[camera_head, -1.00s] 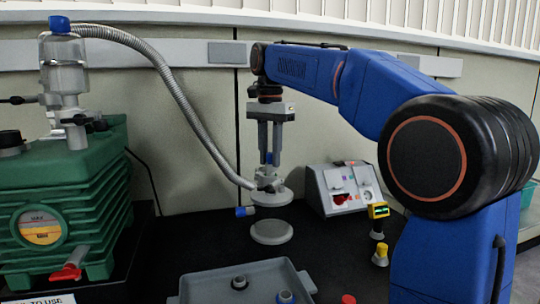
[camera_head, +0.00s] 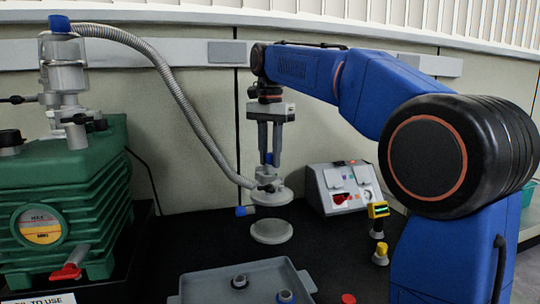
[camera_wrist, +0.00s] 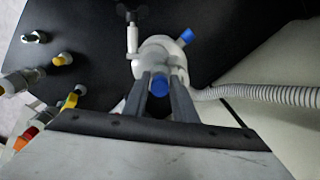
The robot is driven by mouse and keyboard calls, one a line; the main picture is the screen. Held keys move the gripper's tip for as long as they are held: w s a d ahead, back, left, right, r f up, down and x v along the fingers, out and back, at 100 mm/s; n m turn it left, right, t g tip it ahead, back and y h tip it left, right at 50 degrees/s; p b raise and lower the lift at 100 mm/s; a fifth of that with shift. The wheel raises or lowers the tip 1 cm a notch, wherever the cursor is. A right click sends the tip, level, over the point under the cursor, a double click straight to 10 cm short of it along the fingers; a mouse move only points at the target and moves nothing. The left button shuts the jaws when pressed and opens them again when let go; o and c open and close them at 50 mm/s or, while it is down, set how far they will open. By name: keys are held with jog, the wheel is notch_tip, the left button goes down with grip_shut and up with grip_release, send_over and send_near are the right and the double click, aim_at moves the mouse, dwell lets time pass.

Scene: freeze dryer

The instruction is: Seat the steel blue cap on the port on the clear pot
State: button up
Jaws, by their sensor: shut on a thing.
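My gripper (camera_head: 269,162) points straight down over the clear pot and is shut on a steel blue cap (camera_head: 268,158). The wrist view shows the cap (camera_wrist: 159,87) between the two fingertips. Below it is the pot's grey lid (camera_head: 270,195), with fittings on top and the ribbed hose joined to it. The pot's clear wall hardly shows; a pale disc (camera_head: 271,232) lies under the lid. The cap is in line with the fittings on the lid's top, close to them. The fingers hide the port, so I cannot tell whether the cap touches it.
A second blue piece (camera_head: 243,211) sticks out at the lid's left; it also shows in the wrist view (camera_wrist: 187,37). A grey tray (camera_head: 215,277) with small fittings is in front. A green pump (camera_head: 70,190) stands left, a control box (camera_head: 340,188) right. The ribbed hose (camera_head: 170,85) arches left.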

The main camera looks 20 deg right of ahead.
aim_at(270, 154)
jog(key=shift+f, duration=0.5)
dwell(0.6)
jog(key=o, duration=1.2)
jog(key=shift+r, duration=0.15)
jog(key=shift+r, duration=2.85)
